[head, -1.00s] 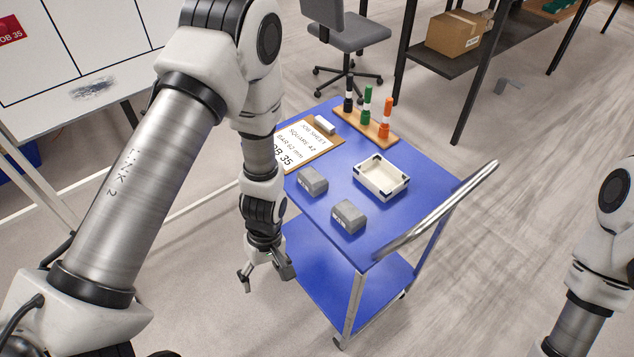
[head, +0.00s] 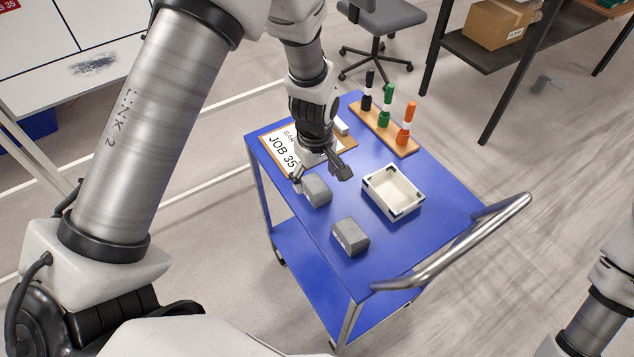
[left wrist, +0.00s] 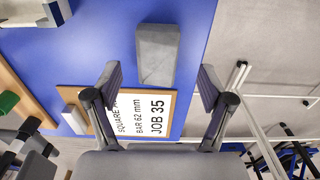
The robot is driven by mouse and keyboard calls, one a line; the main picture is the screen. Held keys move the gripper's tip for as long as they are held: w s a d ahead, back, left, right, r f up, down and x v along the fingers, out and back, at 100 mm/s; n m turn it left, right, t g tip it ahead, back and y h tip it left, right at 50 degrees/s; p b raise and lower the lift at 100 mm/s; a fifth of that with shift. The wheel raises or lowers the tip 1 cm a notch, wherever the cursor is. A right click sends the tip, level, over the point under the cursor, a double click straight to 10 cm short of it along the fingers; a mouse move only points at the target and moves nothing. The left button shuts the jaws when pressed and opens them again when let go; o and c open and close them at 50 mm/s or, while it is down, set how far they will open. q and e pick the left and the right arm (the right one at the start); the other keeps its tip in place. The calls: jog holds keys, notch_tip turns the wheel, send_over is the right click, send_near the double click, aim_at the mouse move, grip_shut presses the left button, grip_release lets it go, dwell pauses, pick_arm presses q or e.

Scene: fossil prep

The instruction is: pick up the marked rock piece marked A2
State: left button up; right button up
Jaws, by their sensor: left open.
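Two grey rock pieces sit on the blue cart top. The far one (head: 317,190) lies by the job sheet, with no mark readable on it. The near one (head: 350,238) has small light marking on its front face, too small to read, so I cannot tell which is A2. My left gripper (head: 320,176) is open and empty, its fingers above and around the far end of the far rock piece. In the left wrist view, that rock piece (left wrist: 157,55) lies ahead between the open fingertips (left wrist: 159,88), apart from them. My right gripper is out of frame.
A white tray (head: 366,192) stands right of the rocks. A wooden stand (head: 398,141) holds black, green and orange markers. The job sheet clipboard (head: 279,151) lies left, with a white block (left wrist: 74,119) on it. A metal cart handle (head: 470,240) rises at the near right.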

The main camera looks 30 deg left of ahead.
aim_at(315, 183)
pick_arm(q)
jog(key=f, duration=0.4)
jog(key=shift+w+a+f+p, duration=0.25)
jog(key=shift+w+f+p, duration=0.15)
jog(key=shift+w+f, duration=0.15)
jog(key=shift+s+r, duration=0.25)
jog(key=shift+s, duration=0.05)
jog(key=shift+c, duration=1.4)
jog(key=c, duration=1.3)
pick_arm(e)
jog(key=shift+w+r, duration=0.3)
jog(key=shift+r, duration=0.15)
pick_arm(q)
jog(key=shift+o, duration=0.2)
jog(key=shift+w+r, duration=0.1)
jog(key=shift+r, duration=0.05)
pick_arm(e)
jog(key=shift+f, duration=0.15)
